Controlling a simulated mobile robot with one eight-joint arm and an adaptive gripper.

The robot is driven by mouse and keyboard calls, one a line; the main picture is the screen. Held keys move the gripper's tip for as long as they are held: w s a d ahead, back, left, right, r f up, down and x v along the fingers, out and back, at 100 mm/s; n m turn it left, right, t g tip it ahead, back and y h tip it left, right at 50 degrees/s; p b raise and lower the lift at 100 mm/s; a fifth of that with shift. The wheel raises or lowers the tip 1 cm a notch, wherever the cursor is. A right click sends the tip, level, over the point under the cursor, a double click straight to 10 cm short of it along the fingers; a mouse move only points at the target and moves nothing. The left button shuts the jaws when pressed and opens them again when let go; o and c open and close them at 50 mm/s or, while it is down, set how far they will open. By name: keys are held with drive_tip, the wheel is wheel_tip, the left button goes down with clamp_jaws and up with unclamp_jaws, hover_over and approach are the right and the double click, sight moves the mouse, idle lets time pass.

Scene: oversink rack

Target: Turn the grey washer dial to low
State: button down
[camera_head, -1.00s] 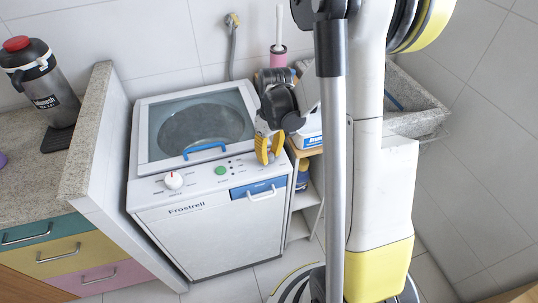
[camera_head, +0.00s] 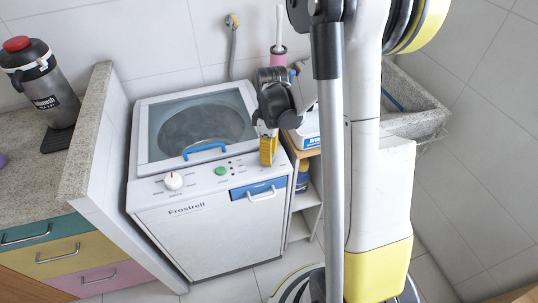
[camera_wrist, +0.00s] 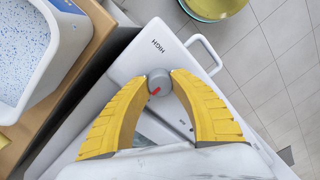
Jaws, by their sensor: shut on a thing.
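The grey washer dial (camera_wrist: 159,78) sits between my two yellow fingertips in the wrist view. Its red mark is at the lower left of its face, away from the printed word HIGH above it. Small dark marks lie below the right finger, too small to read. My gripper (camera_head: 268,150) is shut on the dial, at the right end of the washer's control panel. It also shows in the wrist view (camera_wrist: 160,85). In the head view my gripper hides the dial. The white washer (camera_head: 215,235) stands upright with its lid closed.
The panel also bears a white knob (camera_head: 173,180) with a red mark and a green button (camera_head: 221,171). A blue lid handle (camera_head: 205,150) is to the left of my gripper. A shelf (camera_head: 303,205) with boxes stands close on the right, and a low wall (camera_head: 98,130) on the left.

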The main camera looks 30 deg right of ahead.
idle(0.3)
drive_tip(key=c, duration=1)
unclamp_jaws()
drive_tip(key=shift+d, duration=0.1)
drive_tip(key=shift+c, duration=0.2)
wheel_tip(320, 180, up, 12)
drive_tip(key=shift+w+d, duration=0.3)
